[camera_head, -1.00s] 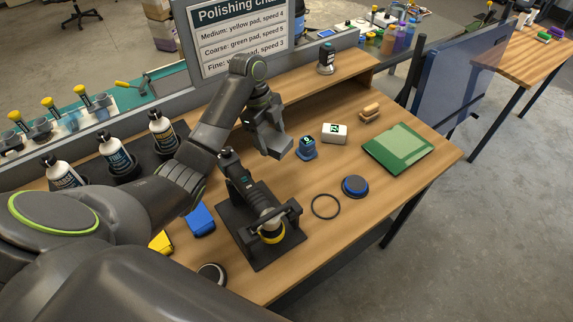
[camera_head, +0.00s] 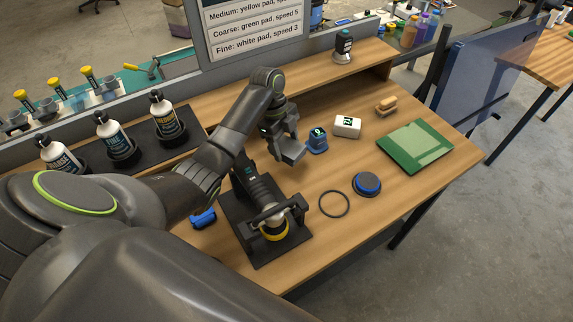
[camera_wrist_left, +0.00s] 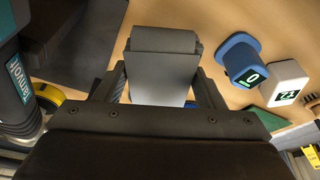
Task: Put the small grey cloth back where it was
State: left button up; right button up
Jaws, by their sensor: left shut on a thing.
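My left gripper (camera_head: 285,143) is shut on the small grey cloth (camera_head: 293,152), a flat grey piece held above the bench. In the left wrist view the cloth (camera_wrist_left: 160,78) sits between the two fingers (camera_wrist_left: 162,92) and hides part of the bench behind it. In the head view the gripper is left of a blue block (camera_head: 317,140) and above the back end of the polisher (camera_head: 262,190) on its black stand. Whether the cloth touches anything below is hard to tell. My right gripper is in neither view.
A white block (camera_head: 347,126), a wooden-handled brush (camera_head: 386,106), a green mat (camera_head: 388,154), a blue-topped pad (camera_head: 367,184) and a black ring (camera_head: 334,216) lie on the bench. Bottles (camera_head: 166,118) stand in a black rack. Bare wood shows right of the polisher.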

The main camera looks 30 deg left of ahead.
aim_at(288, 170)
pick_arm(q)
jog(key=shift+s+f, duration=0.2)
jog(key=shift+f, duration=1)
notch_tip(288, 170, down, 4)
jog(key=shift+w+p, duration=0.1)
jog(key=shift+p, duration=0.4)
jog(key=shift+f, duration=0.4)
jog(key=shift+f, duration=0.25)
jog(key=o, duration=1)
jog(key=shift+r, duration=0.1)
